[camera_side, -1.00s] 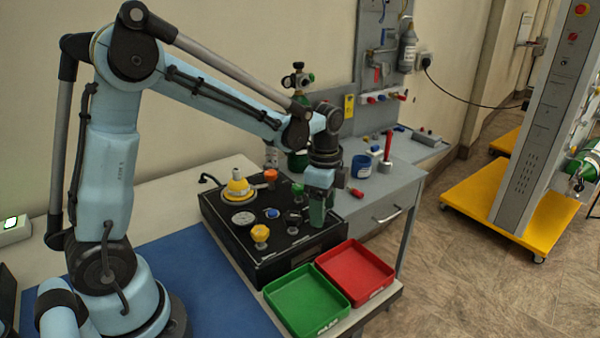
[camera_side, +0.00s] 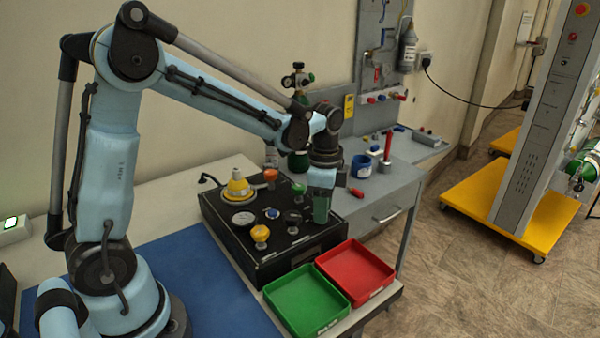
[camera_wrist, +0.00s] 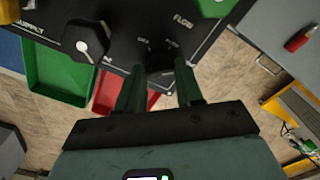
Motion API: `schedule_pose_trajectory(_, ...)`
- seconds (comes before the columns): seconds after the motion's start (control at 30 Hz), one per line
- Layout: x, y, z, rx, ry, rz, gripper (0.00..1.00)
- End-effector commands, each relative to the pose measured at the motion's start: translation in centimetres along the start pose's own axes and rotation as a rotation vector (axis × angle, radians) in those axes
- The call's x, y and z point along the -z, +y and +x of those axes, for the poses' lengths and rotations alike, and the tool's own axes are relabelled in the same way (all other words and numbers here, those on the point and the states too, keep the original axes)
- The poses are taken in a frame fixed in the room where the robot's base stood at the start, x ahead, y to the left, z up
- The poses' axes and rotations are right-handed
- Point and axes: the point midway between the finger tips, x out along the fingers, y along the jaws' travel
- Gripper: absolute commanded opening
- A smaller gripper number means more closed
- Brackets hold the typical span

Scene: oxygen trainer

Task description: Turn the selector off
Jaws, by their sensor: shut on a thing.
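The black trainer box (camera_side: 262,255) stands on the bench with knobs and a gauge on its top. My gripper (camera_side: 320,212) points down at the right end of this top. In the wrist view my gripper (camera_wrist: 158,72) has its two green fingers on either side of a dark knob (camera_wrist: 157,55), which I take to be the selector, and is shut on it. Small white lettering sits above the knob, too blurred to read surely. The fingers hide the knob in the side view, and its pointer cannot be made out.
A black knob with a white mark (camera_wrist: 88,40) sits beside it. A yellow knob (camera_side: 260,233) and a green knob (camera_side: 298,189) stand on the box. Green (camera_side: 307,302) and red (camera_side: 356,272) trays lie in front. A blue cup (camera_side: 361,166) stands behind, right.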

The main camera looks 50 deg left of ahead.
Motion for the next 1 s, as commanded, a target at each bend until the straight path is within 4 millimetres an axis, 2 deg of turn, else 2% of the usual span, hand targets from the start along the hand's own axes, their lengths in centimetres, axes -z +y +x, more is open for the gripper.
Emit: schedule_pose_trajectory(1.0, 0.01, 0.02, -0.05, 0.000, -0.001, -0.950, 0.06)
